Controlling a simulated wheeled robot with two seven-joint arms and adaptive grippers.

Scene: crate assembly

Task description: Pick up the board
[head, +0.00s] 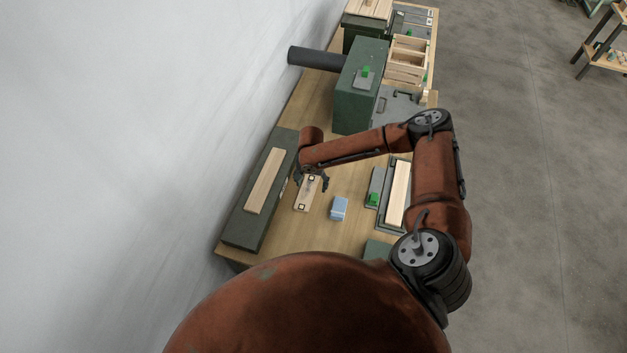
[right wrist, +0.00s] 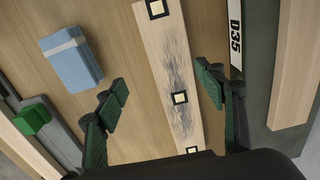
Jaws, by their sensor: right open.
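A light wooden board (head: 303,201) with dark-edged square markers lies on the wooden table, partly covered by my right gripper (head: 312,182) in the head view. In the right wrist view the board (right wrist: 166,45) runs lengthwise between the fingers, with a grey scuffed patch along its middle. My right gripper (right wrist: 163,90) is open, with one green-padded finger on either side of the board and gaps between. I cannot tell how high the fingertips are above the table. My left gripper is not in view.
A long dark green case (head: 247,226) carrying a plain plank (head: 265,180) lies left of the board. A blue box (head: 339,208) and a tray with another plank (head: 398,193) stand to the right. A green cabinet (head: 358,105) and slatted crate (head: 406,62) stand farther back.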

